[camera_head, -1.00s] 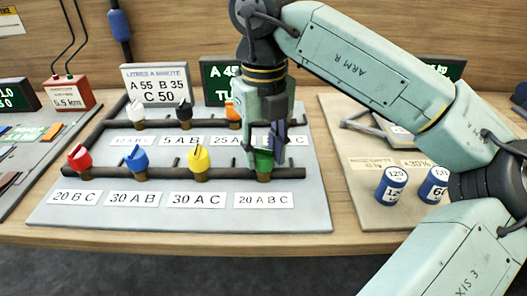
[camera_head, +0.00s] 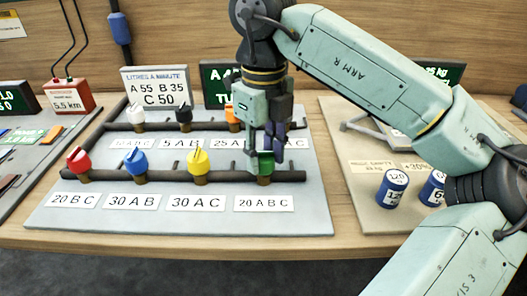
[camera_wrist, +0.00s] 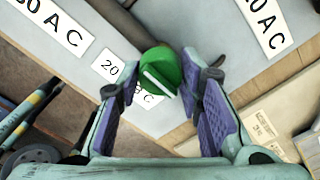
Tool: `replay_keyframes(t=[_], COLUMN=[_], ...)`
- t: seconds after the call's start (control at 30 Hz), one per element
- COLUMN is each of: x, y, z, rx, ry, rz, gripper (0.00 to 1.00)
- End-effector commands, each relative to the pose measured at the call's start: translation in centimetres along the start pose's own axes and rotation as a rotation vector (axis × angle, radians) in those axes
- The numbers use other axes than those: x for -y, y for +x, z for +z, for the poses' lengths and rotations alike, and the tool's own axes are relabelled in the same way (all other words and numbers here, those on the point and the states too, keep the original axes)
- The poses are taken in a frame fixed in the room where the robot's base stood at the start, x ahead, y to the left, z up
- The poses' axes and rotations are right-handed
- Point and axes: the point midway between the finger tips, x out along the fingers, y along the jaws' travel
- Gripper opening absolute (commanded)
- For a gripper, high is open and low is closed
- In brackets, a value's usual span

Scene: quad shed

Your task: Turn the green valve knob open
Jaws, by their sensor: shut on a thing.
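The green valve knob (camera_head: 263,161) sits at the right end of the front pipe, above the label "20 A B C". In the head view my gripper points straight down over it, and its fingers partly hide it. In the wrist view the round green knob (camera_wrist: 160,70) with a raised pale-edged ridge lies between the purple-padded fingertips of my gripper (camera_wrist: 160,80). My gripper (camera_head: 266,150) is shut on the knob. The right finger looks close against the knob; contact on the left side is unclear.
Red (camera_head: 78,158), blue (camera_head: 135,160) and yellow (camera_head: 199,160) knobs stand left on the same pipe (camera_head: 105,174). White (camera_head: 136,115), black (camera_head: 184,114) and orange (camera_head: 232,113) knobs line the rear pipe. Blue-and-white cylinders (camera_head: 392,188) stand on the right board.

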Motion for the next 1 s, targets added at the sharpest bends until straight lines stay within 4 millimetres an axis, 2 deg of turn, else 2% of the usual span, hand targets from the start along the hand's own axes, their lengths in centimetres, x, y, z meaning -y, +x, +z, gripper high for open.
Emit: replay_keyframes(t=[0.07, 0.1, 0.4, 0.77, 0.87, 1.0], x=[0.0, 0.0, 0.0, 0.0, 0.0, 0.0], y=[0.0, 0.0, 0.0, -0.4, -1.6, -4.5], z=[0.0, 0.0, 0.0, 0.0, 0.1, 0.1], rx=[0.0, 0.0, 0.0, 0.001, 0.002, 0.001], ry=[-0.001, -0.001, 0.001, 0.002, 0.002, 0.005], rz=[-0.001, -0.001, -0.001, -0.001, -0.002, -0.005], gripper=[0.05, 0.34, 0.54, 0.54, 0.54, 0.54])
